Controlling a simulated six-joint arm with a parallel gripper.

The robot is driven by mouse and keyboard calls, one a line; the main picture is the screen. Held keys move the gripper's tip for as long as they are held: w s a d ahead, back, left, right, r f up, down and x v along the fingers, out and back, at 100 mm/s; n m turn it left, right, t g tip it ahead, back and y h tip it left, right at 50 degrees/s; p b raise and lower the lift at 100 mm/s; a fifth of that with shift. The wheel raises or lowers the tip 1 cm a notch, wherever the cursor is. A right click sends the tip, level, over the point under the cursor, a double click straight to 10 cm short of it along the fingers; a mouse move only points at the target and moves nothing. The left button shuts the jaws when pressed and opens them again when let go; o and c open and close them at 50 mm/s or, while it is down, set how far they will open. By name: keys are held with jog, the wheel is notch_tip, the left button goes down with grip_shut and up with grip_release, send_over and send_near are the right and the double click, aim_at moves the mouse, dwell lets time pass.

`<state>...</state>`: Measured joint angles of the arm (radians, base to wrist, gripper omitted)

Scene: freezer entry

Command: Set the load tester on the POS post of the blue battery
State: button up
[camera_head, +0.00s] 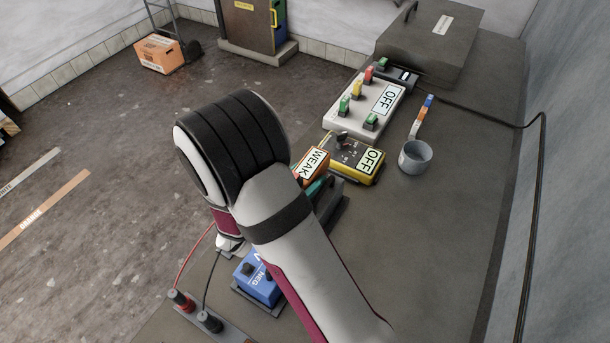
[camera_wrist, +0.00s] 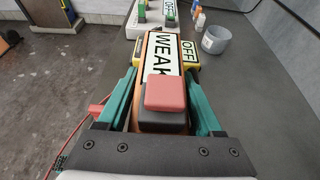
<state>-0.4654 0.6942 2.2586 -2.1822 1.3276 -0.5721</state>
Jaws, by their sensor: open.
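The orange load tester (camera_head: 312,166) with a WEAK label is partly hidden behind my arm in the head view. In the wrist view the tester (camera_wrist: 158,60) lies between my fingers, with a red block over a dark one at its near end. My gripper (camera_wrist: 160,76) is open, one teal finger on each side of the tester. I cannot tell whether either finger touches it. The blue battery (camera_head: 259,285) is at lower centre in the head view, with a NEG label showing. My arm covers part of it, and I cannot make out its POS post.
A yellow OFF box (camera_head: 357,158) is beside the tester. Beyond it are a white switch panel (camera_head: 352,108) and a dark case (camera_head: 430,45). A grey cup (camera_head: 415,156) stands right. Red (camera_head: 181,300) and black (camera_head: 209,321) terminals with wires are lower left. The right bench is mostly clear.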

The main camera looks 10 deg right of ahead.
grip_shut()
jog(key=shift+r, duration=0.15)
dwell(0.4)
notch_tip(320, 180, up, 14)
dwell(0.8)
send_near(305, 171)
notch_tip(305, 171, up, 4)
jog(key=w, duration=0.2)
jog(key=s+a+f, duration=0.3)
jog(key=s+a, duration=0.2)
jog(key=s, duration=0.2)
jog(key=shift+s+a, duration=0.2)
jog(key=shift+a, duration=0.05)
